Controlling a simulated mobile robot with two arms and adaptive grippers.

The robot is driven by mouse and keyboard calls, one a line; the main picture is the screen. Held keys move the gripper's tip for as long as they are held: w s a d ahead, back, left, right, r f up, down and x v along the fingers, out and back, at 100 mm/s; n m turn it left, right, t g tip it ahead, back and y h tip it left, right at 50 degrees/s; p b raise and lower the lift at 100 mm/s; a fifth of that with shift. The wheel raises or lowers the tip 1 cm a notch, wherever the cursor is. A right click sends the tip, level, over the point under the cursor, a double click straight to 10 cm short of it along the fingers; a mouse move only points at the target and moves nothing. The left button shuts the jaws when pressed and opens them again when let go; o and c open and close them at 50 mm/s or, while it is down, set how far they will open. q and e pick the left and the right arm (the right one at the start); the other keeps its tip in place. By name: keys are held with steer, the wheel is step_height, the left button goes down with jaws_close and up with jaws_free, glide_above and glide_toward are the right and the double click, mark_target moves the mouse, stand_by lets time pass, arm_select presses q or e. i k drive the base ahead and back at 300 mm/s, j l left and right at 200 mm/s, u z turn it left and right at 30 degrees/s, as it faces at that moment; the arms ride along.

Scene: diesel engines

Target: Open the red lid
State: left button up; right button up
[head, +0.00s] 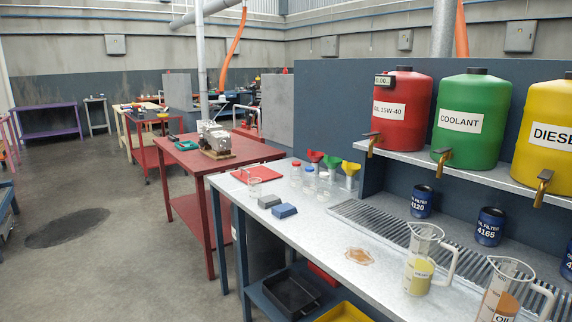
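A small clear bottle (296,176) with a red lid (296,163) stands toward the far end of the grey workbench. The red lid sits on top of the bottle. Next to it stands another clear bottle with a blue lid (309,169). A flat red piece (262,173) lies near the far end of the same bench; I cannot tell exactly what it is. Neither of my grippers is in view.
Red, green and yellow funnels (332,162) stand behind the bottles. Drums (470,118) sit on a shelf at right. Open floor (110,270) lies left.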

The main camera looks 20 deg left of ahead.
mark_target(266, 173)
steer(key=i+j+z, duration=0.15)
steer(key=j, duration=0.25)
steer(key=i+j+z, duration=0.2)
steer(key=j, duration=0.25)
steer(key=i+j+z, duration=0.15)
steer(key=j, duration=0.25)
steer(key=j+z, duration=0.2)
steer(key=j, duration=0.25)
steer(key=i+j+z, duration=0.15)
steer(key=j, duration=0.35)
steer(key=k+l, duration=0.05)
